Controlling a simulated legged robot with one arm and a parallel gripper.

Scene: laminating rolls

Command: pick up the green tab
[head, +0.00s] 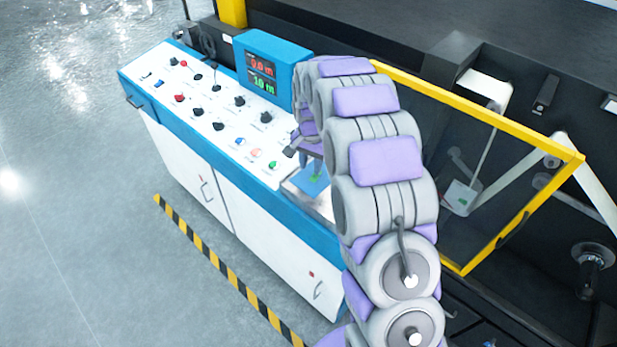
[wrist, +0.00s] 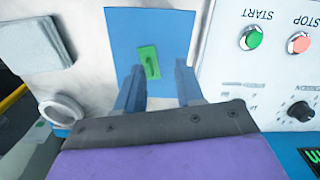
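The green tab (wrist: 149,62) is a small green rectangle with a darker raised mark, lying on a blue square sheet (wrist: 120,22) in the wrist view. In the head view the green tab (head: 314,178) shows as a small green spot on the console, partly behind my arm. My gripper (wrist: 158,75) is open, its two blue-grey fingers apart with nothing held. The fingertips lie on either side of the tab's lower end in the picture. I cannot tell how far above the tab they are.
A control console (head: 200,110) carries knobs, buttons and a digital display (head: 262,75). Near the sheet are a green START button (wrist: 251,39), a red STOP button (wrist: 299,43), a black knob (wrist: 300,111), a grey pad (wrist: 35,45) and a round white piece (wrist: 62,109). A yellow-framed guard (head: 480,115) stands right of my arm.

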